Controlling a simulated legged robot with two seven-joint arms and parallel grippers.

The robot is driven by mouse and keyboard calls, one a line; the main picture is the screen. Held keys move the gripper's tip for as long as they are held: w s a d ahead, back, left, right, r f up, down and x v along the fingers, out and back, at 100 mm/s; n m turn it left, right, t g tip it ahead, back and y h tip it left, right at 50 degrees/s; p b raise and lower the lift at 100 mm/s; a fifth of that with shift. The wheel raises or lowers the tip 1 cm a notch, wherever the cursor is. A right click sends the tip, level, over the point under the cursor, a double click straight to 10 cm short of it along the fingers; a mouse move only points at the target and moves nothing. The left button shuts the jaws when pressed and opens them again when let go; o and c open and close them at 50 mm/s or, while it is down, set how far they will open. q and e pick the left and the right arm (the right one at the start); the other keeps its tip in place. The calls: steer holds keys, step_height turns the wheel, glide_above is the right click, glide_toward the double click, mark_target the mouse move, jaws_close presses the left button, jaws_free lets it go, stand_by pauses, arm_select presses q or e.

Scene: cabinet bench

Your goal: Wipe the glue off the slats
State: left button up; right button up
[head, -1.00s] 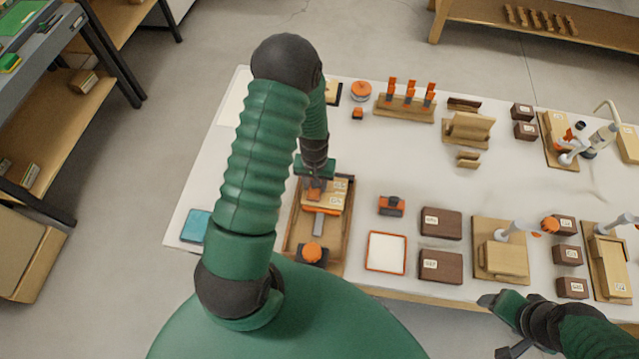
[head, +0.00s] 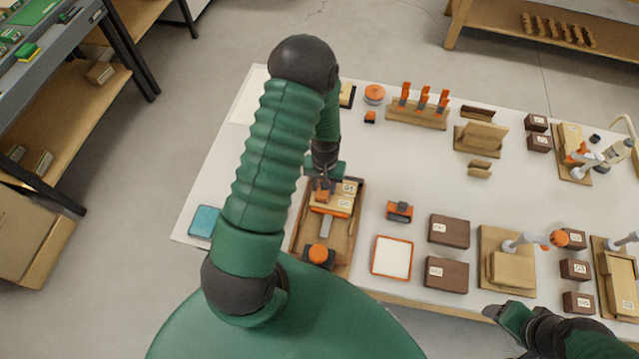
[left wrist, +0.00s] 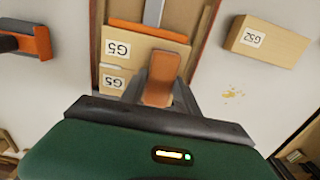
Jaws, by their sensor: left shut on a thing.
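Two pale wooden slats labelled G5 (left wrist: 142,52) lie side by side in a wooden tray (head: 357,206); in the head view the slats (head: 344,203) are partly covered by my left gripper. My left gripper (head: 325,183) is shut on an orange-brown piece (left wrist: 162,77), held over the slats. Whether it touches them is unclear. An orange clamp bar (left wrist: 148,31) with a metal rail crosses the slats; its orange knob (head: 319,253) is at the tray's near end. No glue can be made out on the slats.
Yellowish specks (left wrist: 233,93) mark the white table beside a block labelled G52 (left wrist: 259,39). A blue pad (head: 204,222) lies left of the tray. An orange-rimmed white tray (head: 391,258), an orange-and-grey tool (head: 399,211) and dark blocks (head: 451,229) stand to its right.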

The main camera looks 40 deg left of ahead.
mark_target(336, 194)
arm_select(q)
steer(key=shift+w+d, duration=0.75)
steer(key=shift+d, duration=0.5)
steer(key=shift+w+d, duration=0.8)
steer(key=shift+d, duration=0.45)
steer(key=shift+w+d, duration=0.75)
steer(key=shift+d, duration=0.5)
steer(key=shift+s+a+p, duration=0.1)
steer(key=shift+s+a, duration=0.35)
steer(key=shift+a, duration=0.25)
steer(key=shift+s+a+p, duration=0.15)
steer(key=shift+s+a, duration=0.25)
steer(key=shift+a, duration=0.3)
steer(key=shift+s+a+p, duration=0.1)
steer(key=shift+s+a, duration=0.35)
steer(key=shift+a, duration=0.25)
steer(key=shift+s+a, duration=0.55)
steer(key=shift+a, duration=0.25)
steer(key=shift+s+a, duration=0.3)
steer(key=shift+a, duration=0.3)
steer(key=shift+s+a, duration=0.3)
steer(key=shift+a, duration=0.25)
steer(key=shift+s+a, duration=0.45)
steer(key=shift+a, duration=0.05)
